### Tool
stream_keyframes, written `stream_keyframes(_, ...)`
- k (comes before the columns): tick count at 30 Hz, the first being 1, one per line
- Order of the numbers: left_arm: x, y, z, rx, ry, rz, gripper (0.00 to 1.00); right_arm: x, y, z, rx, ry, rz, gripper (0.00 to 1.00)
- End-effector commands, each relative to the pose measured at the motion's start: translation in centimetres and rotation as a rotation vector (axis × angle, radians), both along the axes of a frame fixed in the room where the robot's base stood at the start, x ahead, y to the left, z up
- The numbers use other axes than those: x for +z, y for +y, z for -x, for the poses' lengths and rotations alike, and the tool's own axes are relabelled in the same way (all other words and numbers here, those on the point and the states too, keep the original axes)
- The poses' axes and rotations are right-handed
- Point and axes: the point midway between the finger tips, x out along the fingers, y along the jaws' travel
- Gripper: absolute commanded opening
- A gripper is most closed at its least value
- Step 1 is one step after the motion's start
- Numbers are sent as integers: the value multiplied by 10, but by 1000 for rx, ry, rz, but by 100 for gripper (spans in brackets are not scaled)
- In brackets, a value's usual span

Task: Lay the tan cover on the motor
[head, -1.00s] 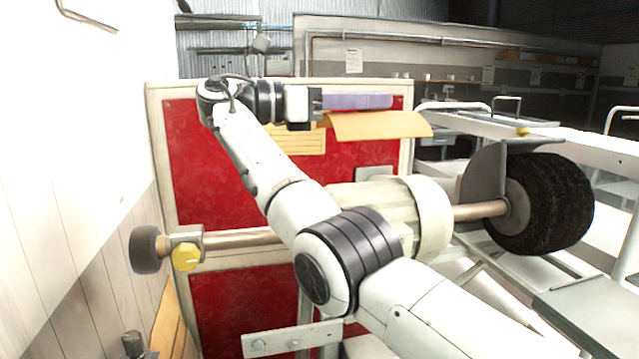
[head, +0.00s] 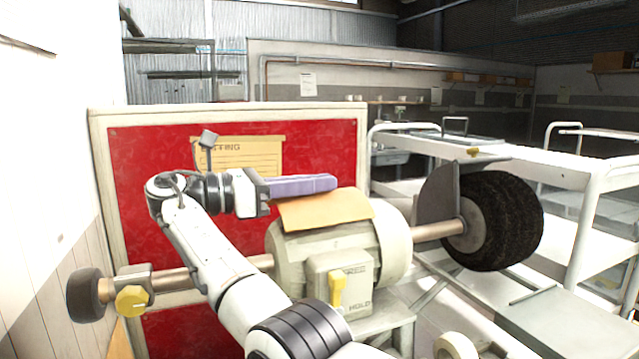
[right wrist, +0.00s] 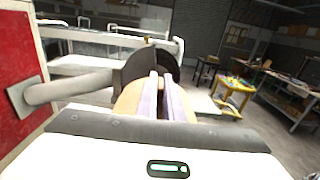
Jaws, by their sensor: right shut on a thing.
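The tan cover (head: 325,211) is a thin, slightly bent sheet over the top of the cream motor (head: 392,236) in the head view. Its lower edge overlaps the motor's upper side; I cannot tell whether it touches. My right gripper (head: 328,183), with long lilac fingers, is shut on the cover's far edge from the left. In the right wrist view the fingers (right wrist: 162,82) are close together, with tan cover (right wrist: 128,101) showing on both sides. The motor is hidden in that view. My left gripper is not in view.
A shaft runs through the motor, with a big black brush wheel (head: 492,221) at right and a small grey wheel (head: 85,295) at left. A yellow switch (head: 337,290) is on the motor's front. A red board (head: 150,160) stands behind; white rails (head: 600,200) stand at right.

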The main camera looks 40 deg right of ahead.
Motion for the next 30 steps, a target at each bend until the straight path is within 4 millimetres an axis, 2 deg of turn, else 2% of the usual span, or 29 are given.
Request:
stream_keyframes(19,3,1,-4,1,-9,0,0,-11,0,0,-1,-1,1,0)
stream_keyframes(20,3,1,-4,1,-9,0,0,-11,0,0,-1,0,1,11)
stream_keyframes(21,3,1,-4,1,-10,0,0,-11,0,0,-1,0,1,18)
stream_keyframes(23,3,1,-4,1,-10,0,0,-11,0,0,-1,0,1,26)
stream_keyframes(30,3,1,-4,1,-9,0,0,-11,0,0,-1,0,0,26)
